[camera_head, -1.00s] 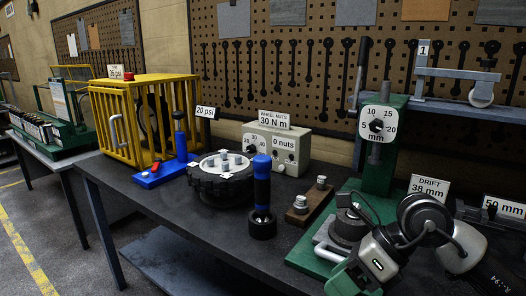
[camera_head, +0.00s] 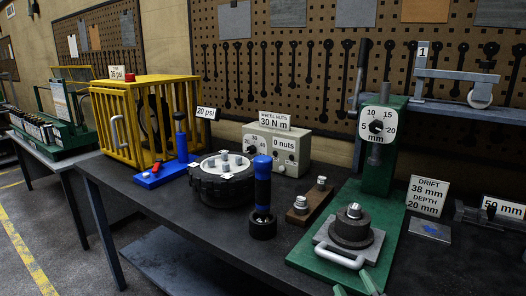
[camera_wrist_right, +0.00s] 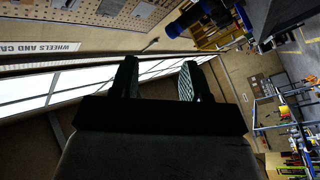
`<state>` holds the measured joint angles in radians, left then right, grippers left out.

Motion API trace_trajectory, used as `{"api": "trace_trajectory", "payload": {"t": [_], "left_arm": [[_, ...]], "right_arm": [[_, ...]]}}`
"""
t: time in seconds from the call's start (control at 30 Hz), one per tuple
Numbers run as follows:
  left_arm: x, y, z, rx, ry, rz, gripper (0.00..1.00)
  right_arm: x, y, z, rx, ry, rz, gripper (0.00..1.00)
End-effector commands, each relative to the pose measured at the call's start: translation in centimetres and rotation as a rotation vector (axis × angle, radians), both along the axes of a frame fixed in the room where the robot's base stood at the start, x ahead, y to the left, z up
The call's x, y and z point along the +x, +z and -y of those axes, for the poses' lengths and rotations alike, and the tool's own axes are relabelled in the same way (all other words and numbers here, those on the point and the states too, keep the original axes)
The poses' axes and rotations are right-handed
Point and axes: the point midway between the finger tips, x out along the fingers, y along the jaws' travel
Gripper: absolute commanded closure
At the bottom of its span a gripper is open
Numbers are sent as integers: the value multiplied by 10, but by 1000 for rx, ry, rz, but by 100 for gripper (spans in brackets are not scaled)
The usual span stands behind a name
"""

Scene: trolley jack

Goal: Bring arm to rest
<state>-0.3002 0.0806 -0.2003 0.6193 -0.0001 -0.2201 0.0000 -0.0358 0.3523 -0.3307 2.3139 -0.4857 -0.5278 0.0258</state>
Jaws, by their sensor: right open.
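My right gripper (camera_head: 356,285) shows only as two greenish fingertips at the bottom edge of the head view, in front of the green-based press. The fingers stand apart with nothing between them. The rest of my right arm is out of the head view. My left gripper is not in view.
The green press (camera_head: 383,185) carries a grey handled plate (camera_head: 378,243) under a dark round part (camera_head: 352,226). A black-and-blue tool (camera_head: 262,195), wheel (camera_head: 222,180), gauge box (camera_head: 290,148) and yellow cage (camera_head: 120,120) stand on the dark bench (camera_head: 215,235).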

Motion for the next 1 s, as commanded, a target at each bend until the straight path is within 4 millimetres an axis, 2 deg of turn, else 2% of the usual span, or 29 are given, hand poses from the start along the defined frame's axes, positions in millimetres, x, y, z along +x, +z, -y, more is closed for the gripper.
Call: {"api": "trace_trajectory", "payload": {"t": [0.03,0.1,0.2,0.3,0.5,0.67,0.7,0.8,1.0], "left_arm": [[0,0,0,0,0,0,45],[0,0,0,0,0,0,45],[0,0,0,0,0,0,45],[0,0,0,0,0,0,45],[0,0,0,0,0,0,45],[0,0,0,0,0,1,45],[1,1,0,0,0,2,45],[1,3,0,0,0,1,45],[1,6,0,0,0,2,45]], "right_arm": [[-10,-34,13,72,-66,-168,53],[-30,-79,27,154,-151,-394,53],[-66,-131,39,237,-242,-677,53],[-103,-166,44,290,-303,-897,53],[-171,-209,44,354,-378,-1241,53],[-224,-227,41,385,-417,-1479,53],[-216,-238,41,380,-415,-1472,53],[-208,-264,40,375,-417,-1477,53],[-199,-323,38,367,-421,-1501,53]]}}
